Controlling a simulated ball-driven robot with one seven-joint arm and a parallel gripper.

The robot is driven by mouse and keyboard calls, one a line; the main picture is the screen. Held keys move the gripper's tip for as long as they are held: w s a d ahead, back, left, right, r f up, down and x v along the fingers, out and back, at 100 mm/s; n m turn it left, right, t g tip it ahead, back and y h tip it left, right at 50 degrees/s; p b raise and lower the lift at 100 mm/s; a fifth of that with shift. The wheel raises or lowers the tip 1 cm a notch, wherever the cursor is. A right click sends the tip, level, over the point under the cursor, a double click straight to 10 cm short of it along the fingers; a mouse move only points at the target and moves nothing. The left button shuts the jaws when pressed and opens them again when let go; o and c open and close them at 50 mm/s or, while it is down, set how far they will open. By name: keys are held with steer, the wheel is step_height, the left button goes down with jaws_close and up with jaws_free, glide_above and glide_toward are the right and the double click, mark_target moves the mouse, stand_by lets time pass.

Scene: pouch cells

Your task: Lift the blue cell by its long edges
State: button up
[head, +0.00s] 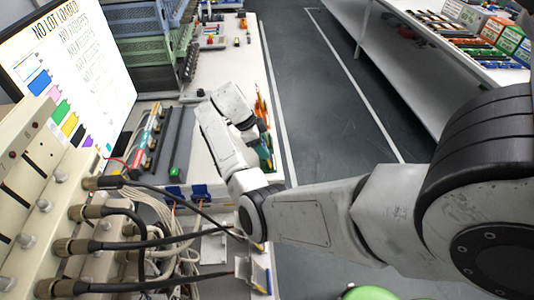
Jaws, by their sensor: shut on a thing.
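My arm comes in from the right, bends at the elbow and reaches up to the white bench at centre. My gripper (256,126) is at the arm's far end, over the bench's right edge, small and partly hidden by my own wrist. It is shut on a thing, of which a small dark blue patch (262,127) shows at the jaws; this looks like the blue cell. Its outline, and which edges the jaws touch, are too small to tell. Orange and green pieces (264,155) show close beside it.
A lit screen (70,65) reads "NO LOT LOADED". A cell tester with thick black cables (150,243) fills the lower left. Blue and green crates (145,50) stand behind. A shelf with boxes (480,40) is at right. The grey floor between is clear.

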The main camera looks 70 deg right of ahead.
steer(key=shift+s+r+p+v, duration=0.15)
steer(key=shift+p+v, duration=0.55)
steer(key=shift+v, duration=0.45)
steer(key=shift+s+p+v, duration=0.15)
steer(key=shift+p+v, duration=0.6)
steer(key=shift+v, duration=0.4)
steer(key=shift+s+r+p+v, duration=0.15)
steer(key=shift+p+v, duration=0.55)
steer(key=shift+v, duration=0.5)
